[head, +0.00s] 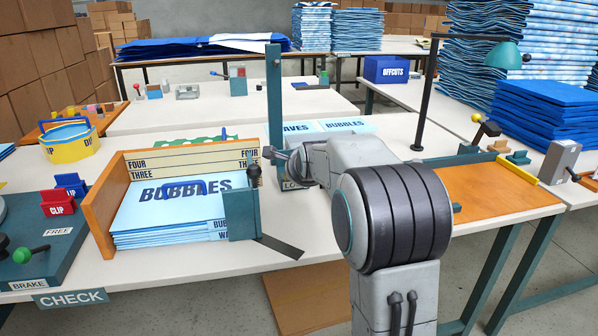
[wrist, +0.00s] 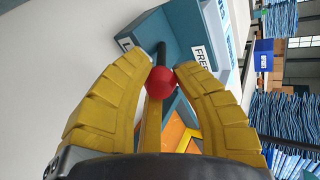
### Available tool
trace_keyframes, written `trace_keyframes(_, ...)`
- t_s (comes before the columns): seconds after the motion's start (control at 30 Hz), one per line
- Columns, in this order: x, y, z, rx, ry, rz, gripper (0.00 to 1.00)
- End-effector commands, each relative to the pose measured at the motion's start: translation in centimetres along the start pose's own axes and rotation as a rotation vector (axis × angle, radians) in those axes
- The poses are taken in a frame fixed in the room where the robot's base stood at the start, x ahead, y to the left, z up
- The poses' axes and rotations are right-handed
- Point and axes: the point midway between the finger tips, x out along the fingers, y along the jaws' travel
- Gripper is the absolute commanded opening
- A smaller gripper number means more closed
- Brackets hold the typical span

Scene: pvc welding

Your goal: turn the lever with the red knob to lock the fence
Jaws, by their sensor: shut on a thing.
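The red knob (wrist: 160,81) sits between the yellow fingertips of my gripper (wrist: 161,74), which is shut on it. The lever's dark rod (wrist: 161,52) runs from the knob toward a teal block (wrist: 165,30). A white FREE label (wrist: 200,55) is on the block to the right of the rod, and part of another label (wrist: 125,44) shows to the left. In the head view my arm hides the knob, the lever and my gripper's fingers; a partly covered label starting with LOC (head: 297,185) shows beside the arm. I cannot tell which part is the fence.
A wooden tray (head: 103,212) with BUBBLES sheets (head: 170,200) stands left on the white table. An orange board (head: 480,190) lies right of my arm. A teal post (head: 273,100) and a black lamp stand (head: 428,100) rise behind. The table's front edge is near my arm.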

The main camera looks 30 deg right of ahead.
Motion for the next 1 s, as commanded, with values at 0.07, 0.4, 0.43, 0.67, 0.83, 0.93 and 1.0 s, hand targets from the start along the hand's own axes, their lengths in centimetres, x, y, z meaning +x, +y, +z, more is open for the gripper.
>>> trace_keyframes(0.07, 0.2, 0.7, 0.0, -0.001, 0.001, 0.017, 0.29)
trace_keyframes(0.4, 0.1, 0.3, 0.0, 0.000, 0.001, 0.009, 0.54)
trace_keyframes(0.43, 0.1, 0.3, 0.0, 0.000, 0.001, 0.009, 0.54)
trace_keyframes(0.67, -0.2, 0.2, 0.0, 0.000, 0.001, 0.005, 0.54)
trace_keyframes(0.83, -1.6, 0.1, 0.0, 0.000, 0.000, 0.003, 0.54)
trace_keyframes(0.93, -3.1, 0.1, 0.0, 0.000, 0.000, 0.003, 0.54)
trace_keyframes(1.0, -4.3, 0.1, 0.0, 0.000, 0.000, 0.003, 0.54)
